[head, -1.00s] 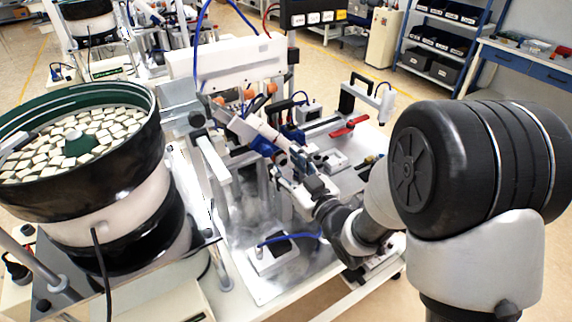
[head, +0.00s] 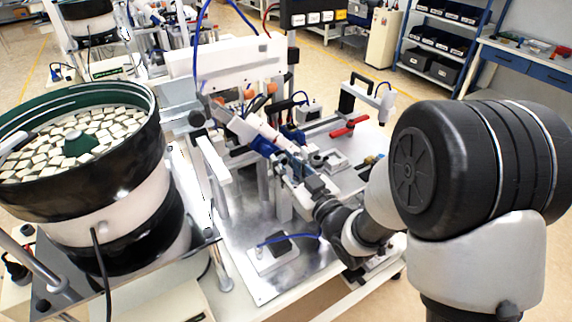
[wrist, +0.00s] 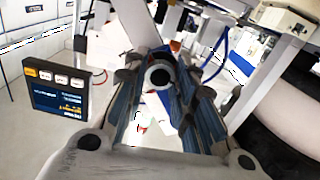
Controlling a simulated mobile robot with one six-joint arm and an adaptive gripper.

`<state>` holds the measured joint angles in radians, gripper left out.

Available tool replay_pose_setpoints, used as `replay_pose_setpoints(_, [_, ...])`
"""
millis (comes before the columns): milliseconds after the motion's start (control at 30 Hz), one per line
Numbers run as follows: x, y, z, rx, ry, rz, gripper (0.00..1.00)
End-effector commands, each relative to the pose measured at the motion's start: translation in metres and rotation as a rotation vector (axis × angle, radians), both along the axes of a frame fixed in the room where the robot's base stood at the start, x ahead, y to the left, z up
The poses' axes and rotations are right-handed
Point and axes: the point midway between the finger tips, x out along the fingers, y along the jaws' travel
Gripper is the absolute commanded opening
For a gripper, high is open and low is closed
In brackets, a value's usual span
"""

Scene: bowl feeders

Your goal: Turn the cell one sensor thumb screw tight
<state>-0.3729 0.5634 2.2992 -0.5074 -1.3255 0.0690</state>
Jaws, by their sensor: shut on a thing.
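My gripper (head: 290,154) reaches from the right into the middle of the bowl feeder cell's fixture. In the wrist view its two fingers (wrist: 161,84) stand on either side of a dark round knob, which I take for the sensor thumb screw (wrist: 160,75). The gripper is shut on it.
A large bowl feeder (head: 75,215) full of pale parts stands at the left. A red handle (head: 350,126) and a black-handled bracket (head: 362,95) stand beyond my gripper. A blue cable (head: 290,236) crosses the metal plate below. A screen (wrist: 57,90) hangs left in the wrist view.

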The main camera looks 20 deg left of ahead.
Motion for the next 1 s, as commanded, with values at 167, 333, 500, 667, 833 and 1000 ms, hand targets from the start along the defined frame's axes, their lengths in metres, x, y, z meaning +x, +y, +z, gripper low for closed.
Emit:
replay_pose_setpoints(167, [0.0001, 0.0001, -0.0004, 0.051, 0.059, 0.0, 0.01])
replay_pose_setpoints(333, [0.0002, 0.0001, -0.0008, 0.135, 0.156, 0.0, 0.01])
replay_pose_setpoints(500, [0.0004, 0.0001, -0.0005, 0.239, 0.276, 0.0, 0.01])
replay_pose_setpoints(667, [0.0005, 0.0, 0.0, 0.338, 0.392, 0.0, 0.01])
replay_pose_setpoints(833, [0.0006, -0.0001, 0.0001, 0.443, 0.516, 0.0, 0.01])
replay_pose_setpoints(1000, [0.0007, -0.0001, 0.0004, 0.547, 0.639, 0.0, 0.01])
